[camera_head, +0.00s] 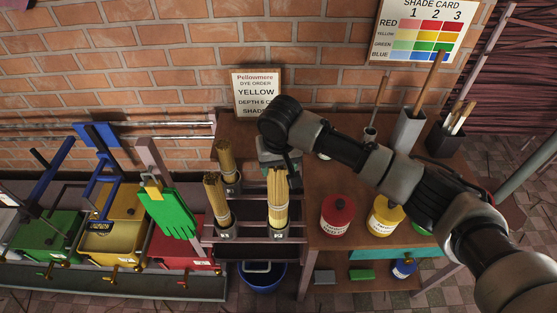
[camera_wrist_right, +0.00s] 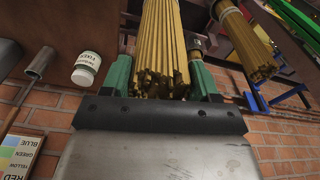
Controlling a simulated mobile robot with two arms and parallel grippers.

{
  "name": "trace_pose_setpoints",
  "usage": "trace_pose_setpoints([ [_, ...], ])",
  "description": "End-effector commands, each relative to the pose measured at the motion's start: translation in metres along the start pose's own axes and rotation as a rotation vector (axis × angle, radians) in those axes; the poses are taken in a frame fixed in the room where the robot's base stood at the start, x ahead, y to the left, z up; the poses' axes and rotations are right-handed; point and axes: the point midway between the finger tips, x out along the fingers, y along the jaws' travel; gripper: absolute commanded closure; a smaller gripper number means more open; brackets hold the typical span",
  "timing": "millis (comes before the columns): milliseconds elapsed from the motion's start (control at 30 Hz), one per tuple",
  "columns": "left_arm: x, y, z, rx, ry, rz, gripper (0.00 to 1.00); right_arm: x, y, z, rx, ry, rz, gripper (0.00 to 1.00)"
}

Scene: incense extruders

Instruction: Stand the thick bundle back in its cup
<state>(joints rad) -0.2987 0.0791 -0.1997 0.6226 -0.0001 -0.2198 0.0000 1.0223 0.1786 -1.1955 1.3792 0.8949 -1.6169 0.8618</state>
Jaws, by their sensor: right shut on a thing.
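The thick bundle (camera_head: 278,205) of yellow sticks stands roughly upright in the head view. Its lower end meets the mouth of a dark labelled cup (camera_head: 278,234); I cannot tell how deep it sits. My right gripper (camera_head: 279,168) is at the bundle's upper part, shut on it. In the right wrist view, the green fingers of the gripper (camera_wrist_right: 162,82) close on both sides of the bundle (camera_wrist_right: 163,40), with its stick ends between them. The cup is not clearly seen in that view. My left gripper is not in view.
Two other bundles stand in cups close by, one to the left (camera_head: 216,199) and one behind (camera_head: 226,158). A green glove (camera_head: 172,210) hangs further left. A red jar (camera_head: 337,214) and a yellow jar (camera_head: 385,216) stand right. A blue bucket (camera_head: 262,275) is below.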

Motion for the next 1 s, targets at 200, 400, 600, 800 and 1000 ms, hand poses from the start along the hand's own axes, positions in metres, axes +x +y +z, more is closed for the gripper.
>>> trace_pose_setpoints([
  [200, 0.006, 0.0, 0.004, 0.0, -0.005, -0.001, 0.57, 0.021, -0.001, 0.003, 0.0, 0.0, -0.001, 1.0],
  [400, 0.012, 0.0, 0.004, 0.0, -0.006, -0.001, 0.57, 0.038, 0.0, 0.004, -0.001, 0.0, 0.0, 1.0],
  [600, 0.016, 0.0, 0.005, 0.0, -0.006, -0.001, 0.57, 0.053, 0.0, 0.006, 0.0, 0.001, -0.001, 1.0],
  [800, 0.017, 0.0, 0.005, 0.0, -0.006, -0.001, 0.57, 0.057, 0.0, 0.006, -0.001, 0.002, 0.0, 1.0],
  [1000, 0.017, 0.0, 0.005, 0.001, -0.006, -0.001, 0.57, 0.057, 0.0, 0.006, -0.001, 0.002, 0.0, 1.0],
])
